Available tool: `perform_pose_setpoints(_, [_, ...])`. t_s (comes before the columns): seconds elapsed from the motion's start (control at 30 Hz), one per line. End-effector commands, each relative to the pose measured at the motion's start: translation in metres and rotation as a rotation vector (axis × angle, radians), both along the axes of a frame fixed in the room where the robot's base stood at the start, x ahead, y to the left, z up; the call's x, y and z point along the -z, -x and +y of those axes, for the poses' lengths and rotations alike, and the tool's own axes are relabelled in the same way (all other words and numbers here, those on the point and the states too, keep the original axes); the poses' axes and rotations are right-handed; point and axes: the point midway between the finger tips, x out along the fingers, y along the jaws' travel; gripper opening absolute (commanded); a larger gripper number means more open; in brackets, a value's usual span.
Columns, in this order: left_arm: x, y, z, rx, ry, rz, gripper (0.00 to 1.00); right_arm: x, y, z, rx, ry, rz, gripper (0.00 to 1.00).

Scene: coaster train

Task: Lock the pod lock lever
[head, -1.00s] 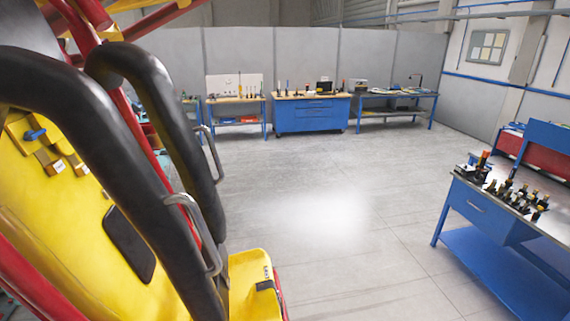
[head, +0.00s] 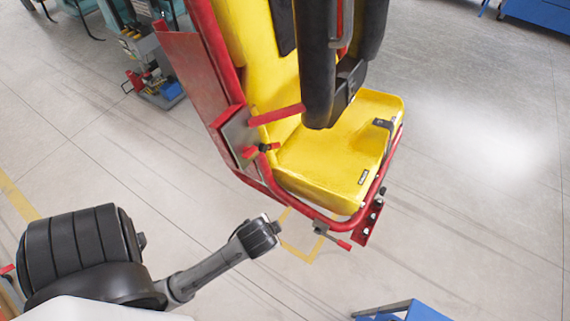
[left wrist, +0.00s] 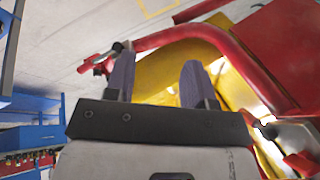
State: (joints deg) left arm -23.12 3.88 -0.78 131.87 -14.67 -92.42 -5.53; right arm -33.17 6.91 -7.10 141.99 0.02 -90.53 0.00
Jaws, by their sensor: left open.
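The ride pod is a yellow seat (head: 330,150) in a red tube frame with black padded restraints. A small red-tipped lever (head: 343,244) with a grey mount is under the front of the frame; what looks like it shows in the left wrist view (left wrist: 88,67). A second red-handled lever (head: 251,152) is on the grey side plate. I cannot tell which is the pod lock lever. My left gripper (head: 277,223) is left of the seat front, apart from the front lever in the head view. In the left wrist view its fingers (left wrist: 158,75) are open with nothing between them.
A grey tool cart (head: 150,65) stands behind the pod at the upper left. Blue benches are at the upper right (head: 535,12) and bottom edge (head: 405,312). The floor right of the pod is clear.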

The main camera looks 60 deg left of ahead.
Motion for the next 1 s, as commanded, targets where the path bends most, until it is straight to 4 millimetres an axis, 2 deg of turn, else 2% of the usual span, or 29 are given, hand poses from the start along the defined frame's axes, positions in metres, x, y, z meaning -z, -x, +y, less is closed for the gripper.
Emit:
perform_pose_setpoints(0.03, [0.029, -0.023, 0.024, -0.052, -0.084, 0.009, 0.5, 0.027, 0.0, 0.0, 0.002, -0.002, 0.0, 0.0])
perform_pose_setpoints(0.1, [0.032, -0.045, 0.056, -0.121, -0.201, 0.049, 0.5, 0.032, 0.001, 0.001, 0.002, -0.002, 0.005, 0.0])
perform_pose_setpoints(0.2, [0.027, -0.071, 0.095, -0.222, -0.346, 0.133, 0.5, 0.032, 0.001, 0.001, 0.004, -0.004, 0.005, 0.0])
perform_pose_setpoints(0.3, [0.017, -0.093, 0.125, -0.312, -0.46, 0.252, 0.5, 0.03, 0.001, 0.001, 0.006, -0.006, 0.001, 0.0])
perform_pose_setpoints(0.4, [0.002, -0.114, 0.143, -0.381, -0.543, 0.392, 0.5, 0.029, 0.001, 0.001, 0.007, -0.006, -0.001, 0.0])
perform_pose_setpoints(0.57, [-0.026, -0.147, 0.147, -0.424, -0.62, 0.63, 0.5, 0.029, 0.0, 0.0, 0.007, -0.004, -0.002, 0.0])
perform_pose_setpoints(0.8, [-0.071, -0.196, 0.127, -0.378, -0.681, 0.886, 0.5, 0.029, 0.0, -0.002, 0.001, 0.004, -0.003, 0.0])
perform_pose_setpoints(1.0, [-0.1, -0.222, 0.109, -0.327, -0.718, 0.996, 0.5, 0.029, 0.0, -0.003, 0.0, 0.008, -0.002, 0.0])
